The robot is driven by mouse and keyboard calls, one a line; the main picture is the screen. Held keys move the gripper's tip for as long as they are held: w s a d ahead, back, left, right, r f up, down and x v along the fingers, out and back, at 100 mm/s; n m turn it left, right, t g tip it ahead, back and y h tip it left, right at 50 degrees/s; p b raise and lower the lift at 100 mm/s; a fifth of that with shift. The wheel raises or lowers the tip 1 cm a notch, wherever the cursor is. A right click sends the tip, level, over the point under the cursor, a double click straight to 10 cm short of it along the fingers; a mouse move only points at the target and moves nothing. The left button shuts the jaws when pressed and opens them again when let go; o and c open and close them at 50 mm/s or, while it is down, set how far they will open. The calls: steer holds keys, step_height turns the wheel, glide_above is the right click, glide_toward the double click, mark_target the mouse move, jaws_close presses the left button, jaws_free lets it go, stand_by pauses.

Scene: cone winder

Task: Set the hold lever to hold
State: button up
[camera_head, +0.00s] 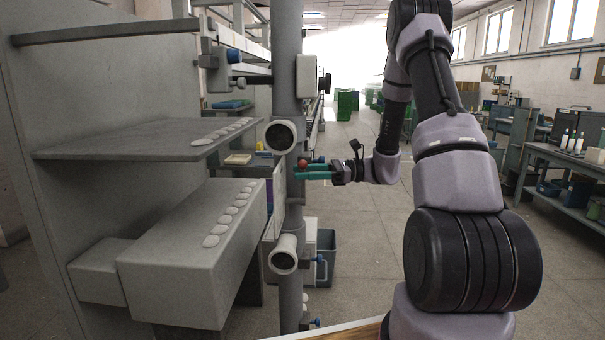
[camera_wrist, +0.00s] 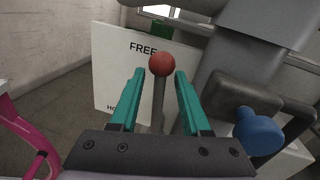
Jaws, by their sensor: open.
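The hold lever has a red ball knob (camera_wrist: 160,64) on a grey stem (camera_wrist: 158,100). In the wrist view the knob is beside the word FREE on a white plate (camera_wrist: 115,70). Lower on the plate, lettering starting with HO is partly hidden by a finger. My gripper (camera_wrist: 160,75) is open, with its teal fingers on either side of the stem and the knob just beyond the tips. I cannot tell whether they touch it. In the head view, my gripper (camera_head: 316,168) reaches left to the red knob (camera_head: 303,163) at the machine's upright post.
A blue knob (camera_wrist: 258,130) on a dark bracket is right of my gripper in the wrist view. The grey post (camera_head: 288,90) carries two round tube ends. Grey shelves (camera_head: 110,140) stand left. A bin (camera_head: 325,250) sits below. A workbench (camera_head: 565,160) is far right, with open floor between.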

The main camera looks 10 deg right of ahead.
steer(key=shift+a, duration=0.3)
jaws_close()
stand_by(1.3)
